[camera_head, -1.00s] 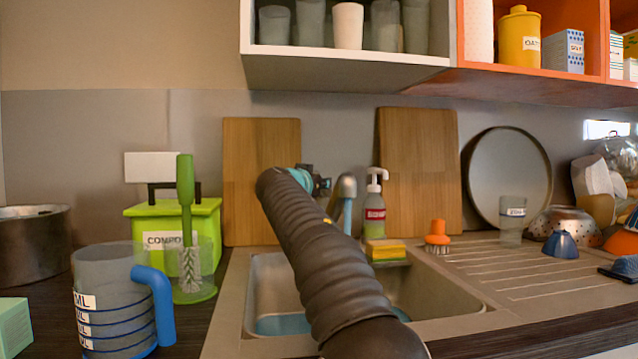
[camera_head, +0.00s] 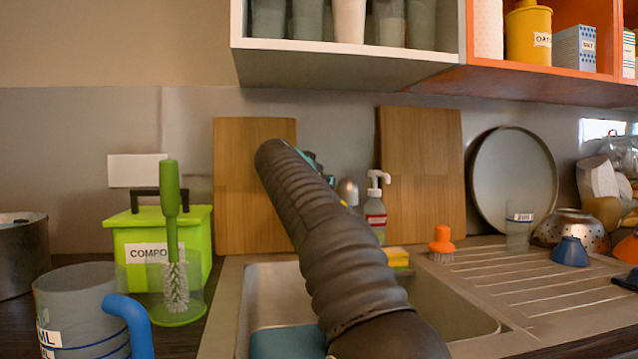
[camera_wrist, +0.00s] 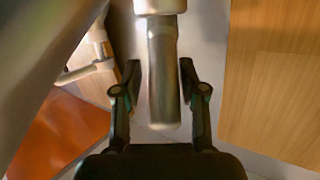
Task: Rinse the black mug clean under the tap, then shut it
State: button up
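In the wrist view my gripper (camera_wrist: 160,68) is open, with its fingers on either side of a metal cylinder (camera_wrist: 163,85) that looks like part of the tap. A gap shows between the cylinder and each finger. In the head view the tap (camera_head: 347,190) shows only as a rounded metal top behind my arm. My arm hides the gripper's fingers and the tap's outlet there, so I cannot tell whether water runs. The sink (camera_head: 450,310) lies below my arm, with a teal thing (camera_head: 285,343) in it. I see no black mug in either view.
A green compost bin (camera_head: 190,240), a brush in a holder (camera_head: 172,240) and a measuring jug (camera_head: 75,310) stand left of the sink. A soap bottle (camera_head: 376,212), sponge (camera_head: 397,257) and orange brush (camera_head: 441,243) stand behind it. A white cabinet (camera_head: 345,62) hangs above.

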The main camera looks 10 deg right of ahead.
jog(key=shift+a, duration=0.25)
jog(key=shift+s+a, duration=0.2)
jog(key=shift+s, duration=0.05)
jog(key=v, duration=1.1)
jog(key=shift+s, duration=0.2)
jog(key=shift+c, duration=0.2)
